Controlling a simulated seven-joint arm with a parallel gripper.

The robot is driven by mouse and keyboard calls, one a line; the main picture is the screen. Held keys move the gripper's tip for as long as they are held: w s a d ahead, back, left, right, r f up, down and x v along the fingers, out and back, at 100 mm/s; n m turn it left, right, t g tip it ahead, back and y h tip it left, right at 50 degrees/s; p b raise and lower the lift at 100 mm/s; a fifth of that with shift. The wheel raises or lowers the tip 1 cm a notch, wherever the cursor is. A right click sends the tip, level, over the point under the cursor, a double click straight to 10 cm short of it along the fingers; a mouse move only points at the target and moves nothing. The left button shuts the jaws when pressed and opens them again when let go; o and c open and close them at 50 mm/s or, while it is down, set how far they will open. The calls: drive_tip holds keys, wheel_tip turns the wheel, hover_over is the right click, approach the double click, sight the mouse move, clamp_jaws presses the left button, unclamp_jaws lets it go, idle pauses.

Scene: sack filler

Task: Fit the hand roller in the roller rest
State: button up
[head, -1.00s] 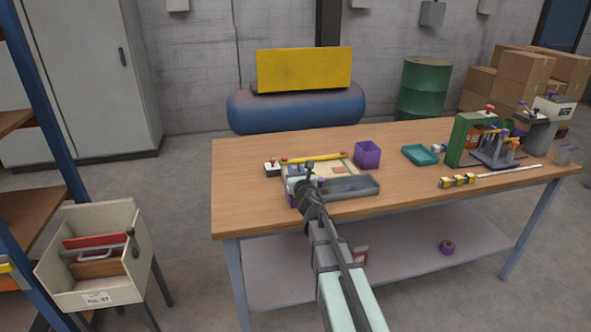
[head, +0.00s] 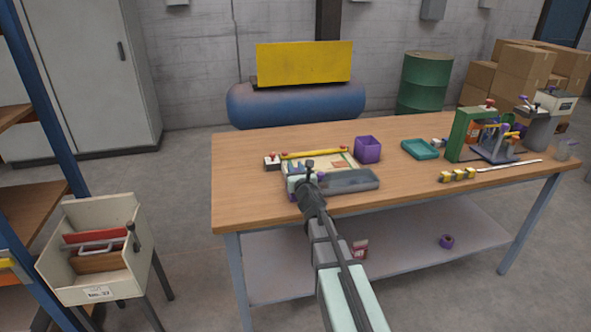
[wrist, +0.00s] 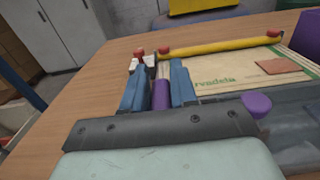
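My gripper (wrist: 158,90) points down over the left part of the tray-like filler station (head: 350,182) on the table. Its two blue fingers stand on either side of a purple cylinder (wrist: 160,96), which I take for the hand roller's grip, and appear to press on it. The roller's lower part is hidden by my gripper and wrist. A small white and dark block with a red knob (head: 271,163) stands just beyond, at the station's left corner; it also shows past my fingertips in the wrist view (wrist: 141,62). I cannot tell whether it is the roller rest.
A yellow bar with red ends (head: 312,154) runs along the station's back over a printed sack (wrist: 230,82). A purple bin (head: 367,150) and a teal tray (head: 420,149) stand to the right. A green press (head: 468,135) is farther right. The table's left end is clear.

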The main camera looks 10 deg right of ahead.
drive_tip(key=o, duration=0.5)
drive_tip(key=shift+s, duration=0.1)
